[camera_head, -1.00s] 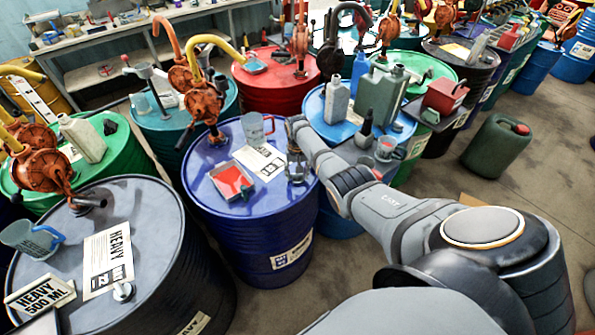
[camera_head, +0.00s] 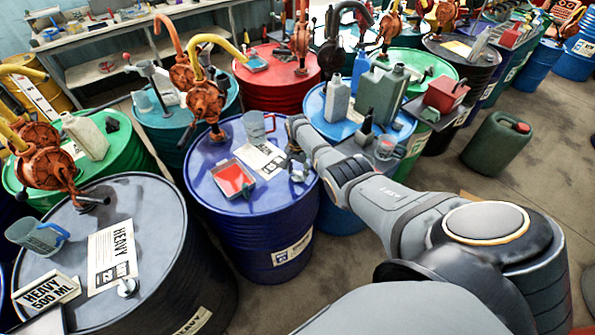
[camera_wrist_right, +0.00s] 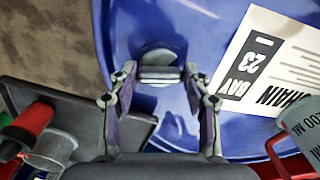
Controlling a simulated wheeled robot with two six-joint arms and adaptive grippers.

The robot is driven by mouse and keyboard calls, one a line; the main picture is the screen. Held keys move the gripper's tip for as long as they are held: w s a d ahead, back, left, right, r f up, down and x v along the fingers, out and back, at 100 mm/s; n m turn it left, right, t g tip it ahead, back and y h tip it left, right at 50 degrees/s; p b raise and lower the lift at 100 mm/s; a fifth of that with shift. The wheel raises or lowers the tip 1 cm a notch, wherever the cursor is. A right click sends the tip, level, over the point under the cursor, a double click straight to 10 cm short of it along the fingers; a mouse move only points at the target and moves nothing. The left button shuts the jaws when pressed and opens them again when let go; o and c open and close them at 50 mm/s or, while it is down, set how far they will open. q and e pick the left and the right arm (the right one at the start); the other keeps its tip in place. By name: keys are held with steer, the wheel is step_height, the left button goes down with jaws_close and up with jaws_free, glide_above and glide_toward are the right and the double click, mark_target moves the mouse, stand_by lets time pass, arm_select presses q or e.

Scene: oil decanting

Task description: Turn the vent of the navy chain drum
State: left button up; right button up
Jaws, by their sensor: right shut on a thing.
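The navy chain drum (camera_head: 255,225) stands in the middle of the head view; it shows blue in the wrist view (camera_wrist_right: 205,55). Its card, marked CHAIN and BAY 23 (camera_wrist_right: 262,62), lies on the lid. The vent (camera_wrist_right: 158,65) is a small round grey cap near the lid's edge. My right gripper (camera_wrist_right: 160,76) is shut on the vent, with one finger on each side of it. In the head view my right gripper (camera_head: 296,166) is at the right side of the lid and largely hides the vent. My left gripper is not in view.
A red tray (camera_head: 232,180) and a clear jug (camera_head: 257,127) stand on the same lid, beside an orange pump with a yellow spout (camera_head: 206,100). A dark HEAVY drum (camera_head: 150,220) stands at left. A blue drum with cans (camera_head: 318,103) stands behind my right arm.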

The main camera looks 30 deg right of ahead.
mark_target(298, 172)
steer(key=shift+w+r, duration=0.1)
stand_by(0.3)
steer(key=o, duration=1.2)
steer(key=shift+c, duration=0.2)
step_height(298, 172, up, 12)
